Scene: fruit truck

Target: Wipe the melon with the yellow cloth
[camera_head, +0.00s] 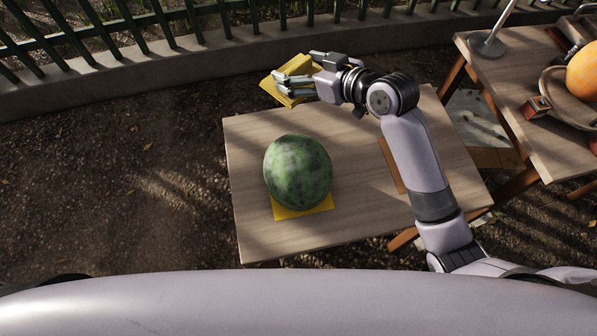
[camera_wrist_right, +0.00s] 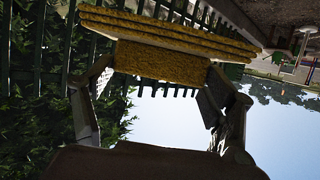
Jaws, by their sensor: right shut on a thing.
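A green mottled melon (camera_head: 298,172) rests on a flat yellow piece (camera_head: 303,208) on the wooden table (camera_head: 360,225). My right gripper (camera_head: 290,83) is shut on the folded yellow cloth (camera_head: 273,88) above the far edge of the table, beyond the melon and apart from it. In the right wrist view the yellow cloth (camera_wrist_right: 165,62) sits between the fingers of my right gripper (camera_wrist_right: 160,80), with several folded layers showing. My left gripper is not in view.
A second table (camera_head: 540,130) at the right holds a lamp base (camera_head: 487,44), a round tray (camera_head: 556,98) and an orange fruit (camera_head: 583,72). A green fence on a low wall (camera_head: 150,72) runs along the back. The table's left front is clear.

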